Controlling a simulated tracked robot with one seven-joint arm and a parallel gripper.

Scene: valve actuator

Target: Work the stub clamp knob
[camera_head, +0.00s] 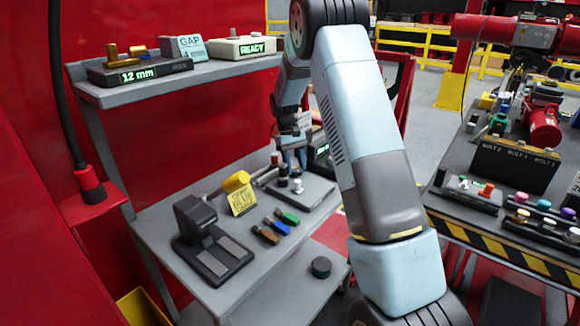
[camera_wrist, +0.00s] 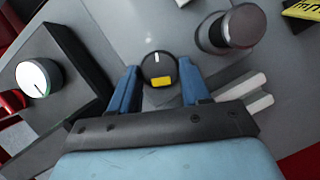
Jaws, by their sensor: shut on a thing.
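The stub clamp knob (camera_wrist: 158,66) is a round black knob with a white line at its far side and a yellow mark at its near side. In the wrist view it sits between the two blue fingers of my gripper (camera_wrist: 160,78), which is shut on it. In the head view my gripper (camera_head: 292,158) reaches down at the back right of the grey bench; the knob itself cannot be made out there behind the fingers and arm.
A dark box with a white-faced dial (camera_wrist: 38,78) is left of my gripper; a dark cylinder (camera_wrist: 230,28) stands beyond it to the right. On the bench (camera_head: 262,293) are a yellow-tagged part (camera_head: 241,193), coloured pieces (camera_head: 277,225) and a black stand (camera_head: 195,217). A shelf (camera_head: 110,97) hangs above.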

